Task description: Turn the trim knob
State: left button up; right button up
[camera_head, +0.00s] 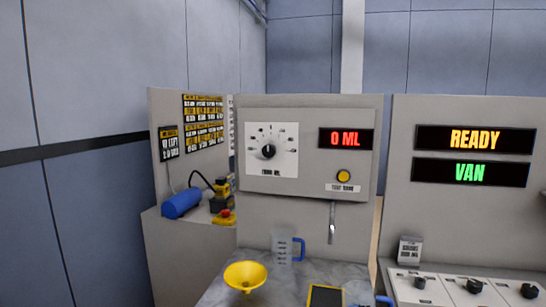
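No knob carries a label that I can read as trim. A black dial knob (268,151) sits on a white scale plate on the upright grey panel (310,191), its label below too blurred to read. Several black knobs stand on the white sloped console at the right, including a left one (420,283), a middle one (474,286) and a right one (530,291). Their labels are too small to read. Neither of my grippers is in view.
A red display (345,140) reads 0 ML above a yellow button (344,176). Two displays read READY (474,139) and VAN (471,172). A clear jug (283,247) and yellow funnel (246,276) stand on the counter. A blue cylinder (181,204) lies at left.

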aim_at(268, 151)
jog(key=k, duration=0.5)
jog(key=z, duration=0.2)
jog(key=i, duration=0.9)
jog(key=z, duration=0.75)
